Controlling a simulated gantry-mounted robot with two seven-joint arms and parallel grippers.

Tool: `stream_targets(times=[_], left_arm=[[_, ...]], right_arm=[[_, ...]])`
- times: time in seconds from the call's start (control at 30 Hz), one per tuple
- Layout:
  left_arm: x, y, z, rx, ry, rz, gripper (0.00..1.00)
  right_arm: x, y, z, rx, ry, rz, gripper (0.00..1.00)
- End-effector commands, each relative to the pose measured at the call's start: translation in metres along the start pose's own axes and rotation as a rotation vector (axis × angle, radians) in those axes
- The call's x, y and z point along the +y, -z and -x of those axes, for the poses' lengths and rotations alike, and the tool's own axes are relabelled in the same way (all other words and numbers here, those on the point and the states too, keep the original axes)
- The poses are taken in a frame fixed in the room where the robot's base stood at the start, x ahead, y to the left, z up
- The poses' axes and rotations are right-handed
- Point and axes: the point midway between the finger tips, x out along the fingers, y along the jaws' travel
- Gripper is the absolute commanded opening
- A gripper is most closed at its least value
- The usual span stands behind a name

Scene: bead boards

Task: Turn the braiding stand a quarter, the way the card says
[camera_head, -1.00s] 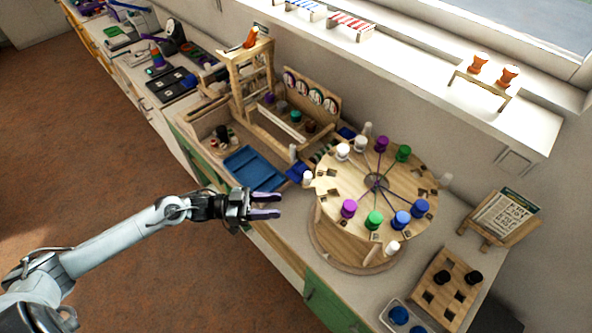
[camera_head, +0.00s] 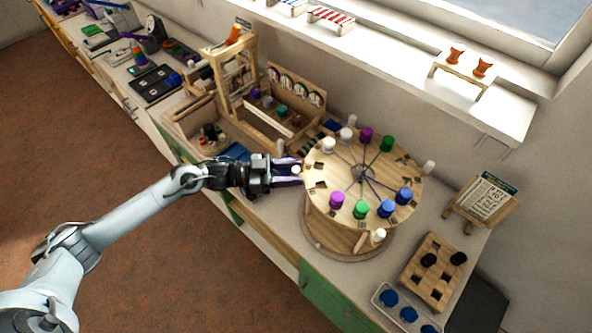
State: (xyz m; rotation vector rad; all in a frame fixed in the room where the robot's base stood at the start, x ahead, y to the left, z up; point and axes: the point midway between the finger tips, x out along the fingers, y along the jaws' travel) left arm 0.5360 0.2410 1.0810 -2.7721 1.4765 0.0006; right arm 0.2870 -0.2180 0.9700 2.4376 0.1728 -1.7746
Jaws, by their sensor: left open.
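The round wooden braiding stand (camera_head: 340,207) stands on the counter. Purple, white, green and blue bobbins sit around its top, with threads running to the centre. White pegs stick out at its rim, at the right (camera_head: 429,167) and the front (camera_head: 379,235). My left gripper (camera_head: 297,175) is open at the stand's left edge. A white peg (camera_head: 296,169) shows at its fingertips, and I cannot tell whether it lies between them. A card (camera_head: 487,198) with small, unreadable print leans on a wooden easel at the right. My right gripper is not in view.
A wooden block with square holes and dark pegs (camera_head: 432,270) stands at the front right, beside a tray of blue bobbins (camera_head: 381,301). A wooden loom (camera_head: 232,80) and a blue tray (camera_head: 236,152) are at the left. The windowsill (camera_head: 400,60) runs behind.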

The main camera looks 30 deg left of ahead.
Motion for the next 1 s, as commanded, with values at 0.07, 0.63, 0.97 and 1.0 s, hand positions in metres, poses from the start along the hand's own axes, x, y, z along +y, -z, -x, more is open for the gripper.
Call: stream_targets(times=[0.07,0.63,0.97,1.0], left_arm=[[0.0000,0.0010,-0.0067,0.002,-0.001,0.000,0.45],[0.0002,0.0001,-0.0132,0.000,0.000,0.000,0.23],[0.0002,0.0002,-0.0131,0.000,0.000,0.000,0.00],[0.0002,0.0003,-0.0131,0.000,0.000,0.000,0.00]], right_arm=[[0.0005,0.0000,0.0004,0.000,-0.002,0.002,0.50],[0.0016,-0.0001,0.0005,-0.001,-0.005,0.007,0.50],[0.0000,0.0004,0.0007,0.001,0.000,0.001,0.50],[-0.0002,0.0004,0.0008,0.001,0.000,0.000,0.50]])
